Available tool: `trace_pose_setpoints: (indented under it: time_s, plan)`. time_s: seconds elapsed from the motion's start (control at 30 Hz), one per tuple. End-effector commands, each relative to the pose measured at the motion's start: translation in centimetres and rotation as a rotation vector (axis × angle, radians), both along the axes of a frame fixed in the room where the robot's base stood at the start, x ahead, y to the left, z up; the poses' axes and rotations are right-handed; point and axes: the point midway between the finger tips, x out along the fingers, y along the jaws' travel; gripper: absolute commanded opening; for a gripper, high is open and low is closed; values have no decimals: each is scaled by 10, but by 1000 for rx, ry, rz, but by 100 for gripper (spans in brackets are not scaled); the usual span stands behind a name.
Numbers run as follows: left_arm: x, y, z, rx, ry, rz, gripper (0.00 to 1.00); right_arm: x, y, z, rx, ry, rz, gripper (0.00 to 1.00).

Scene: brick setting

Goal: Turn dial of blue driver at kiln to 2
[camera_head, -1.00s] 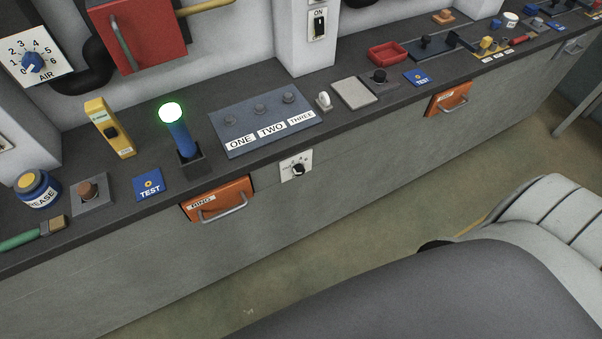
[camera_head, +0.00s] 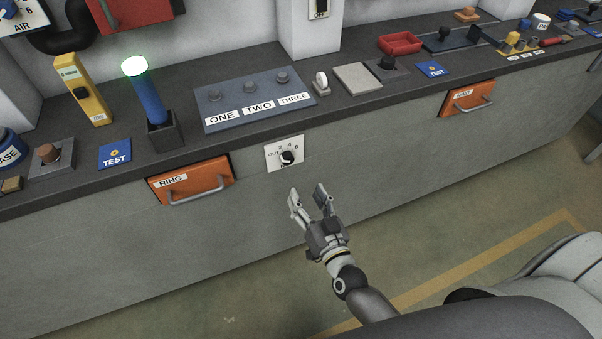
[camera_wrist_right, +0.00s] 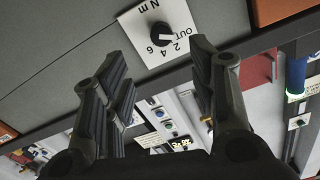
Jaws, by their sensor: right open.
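The dial (camera_head: 287,157) is a black knob on a white plate (camera_head: 270,163) on the bench's front face, marked OUT, 2, 4 and 6. I cannot make out which mark its pointer is at. In the right wrist view the knob (camera_wrist_right: 161,33) shows ahead, near the top, between the fingers. The blue driver (camera_head: 150,100) stands upright in a dark holder on the bench, its top glowing pale green. My right gripper (camera_head: 307,193) is open and empty, in front of and below the dial, apart from it. My left gripper is out of view.
An orange drawer (camera_head: 190,181) labelled RING, with a grey handle, is left of the dial. Above the dial, a panel (camera_head: 232,123) with buttons ONE, TWO and THREE lies on the bench. Another orange drawer (camera_head: 466,97) is farther right.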

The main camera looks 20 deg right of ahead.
Motion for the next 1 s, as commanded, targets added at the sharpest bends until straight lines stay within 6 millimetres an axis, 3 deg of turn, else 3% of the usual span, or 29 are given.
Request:
trace_pose_setpoints:
  time_s: [0.17, 0.6, 0.8, 1.0]
  plan:
    - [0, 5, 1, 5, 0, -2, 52, 15, 0, 5, 4, -11, -3, 52]
    - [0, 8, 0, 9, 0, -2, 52, 89, 3, 4, 2, -10, -2, 52]
    - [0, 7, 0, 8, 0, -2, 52, 105, 3, 3, 2, -8, -2, 52]
    - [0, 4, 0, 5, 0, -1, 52, 108, 4, 3, 2, -7, -2, 52]
